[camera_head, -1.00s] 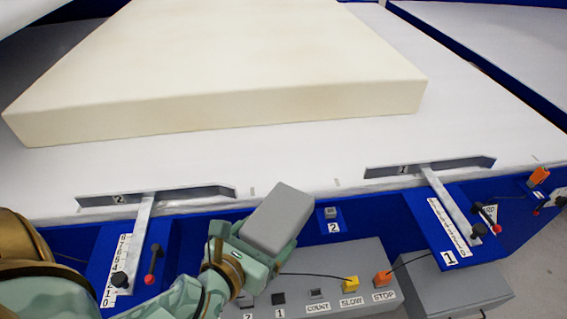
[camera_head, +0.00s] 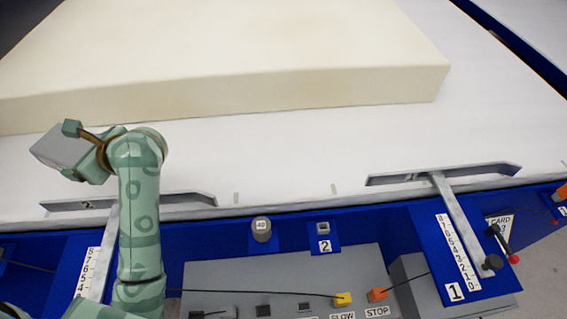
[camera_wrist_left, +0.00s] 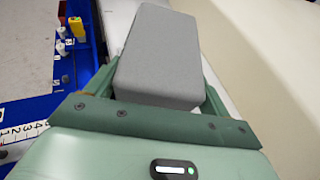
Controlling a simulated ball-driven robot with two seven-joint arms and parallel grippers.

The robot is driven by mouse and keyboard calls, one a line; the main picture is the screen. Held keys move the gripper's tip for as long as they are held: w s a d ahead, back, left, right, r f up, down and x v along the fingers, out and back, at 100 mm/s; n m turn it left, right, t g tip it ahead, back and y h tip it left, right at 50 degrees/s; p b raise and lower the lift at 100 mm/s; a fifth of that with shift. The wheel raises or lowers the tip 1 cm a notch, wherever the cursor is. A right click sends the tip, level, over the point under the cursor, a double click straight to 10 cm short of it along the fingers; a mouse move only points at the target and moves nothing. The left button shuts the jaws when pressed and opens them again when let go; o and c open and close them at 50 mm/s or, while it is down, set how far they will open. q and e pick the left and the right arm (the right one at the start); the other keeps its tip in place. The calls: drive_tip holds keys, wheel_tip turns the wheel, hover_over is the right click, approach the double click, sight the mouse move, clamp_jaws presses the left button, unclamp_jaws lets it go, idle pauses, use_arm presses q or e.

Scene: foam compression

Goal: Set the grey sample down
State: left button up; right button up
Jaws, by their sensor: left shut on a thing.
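The grey sample (camera_head: 64,150) is a small rounded block at the far left in the head view, in front of the big cream foam block. My left gripper (camera_head: 78,155) is shut on it, and the sample seems to be held above the white table surface. In the left wrist view the grey sample (camera_wrist_left: 160,52) fills the space between the two green fingers of my left gripper (camera_wrist_left: 160,85). My green arm covers part of the scale and slot marked 2. My right gripper is not in view.
The cream foam block (camera_head: 250,60) lies on the white table (camera_head: 290,150). Slot bars 2 (camera_head: 180,201) and 1 (camera_head: 460,175) edge the table. Blue panels and a grey control box (camera_head: 240,275) with buttons stand in front. A grey knob (camera_head: 261,228) sits left of the panel marked 2.

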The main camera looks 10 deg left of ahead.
sight(166, 179)
use_arm(q)
drive_tip(key=s+n+g, duration=0.1)
drive_tip(key=s+f+n+g, duration=0.1)
drive_tip(key=g, duration=0.1)
drive_tip(key=a+f+n+g, duration=0.1)
drive_tip(key=n+g, duration=0.1)
drive_tip(key=shift+s, duration=0.4)
drive_tip(key=shift+s+d+f+n+g, duration=0.2)
drive_tip(key=shift+f+n+g, duration=0.1)
drive_tip(key=shift+n+g, duration=0.25)
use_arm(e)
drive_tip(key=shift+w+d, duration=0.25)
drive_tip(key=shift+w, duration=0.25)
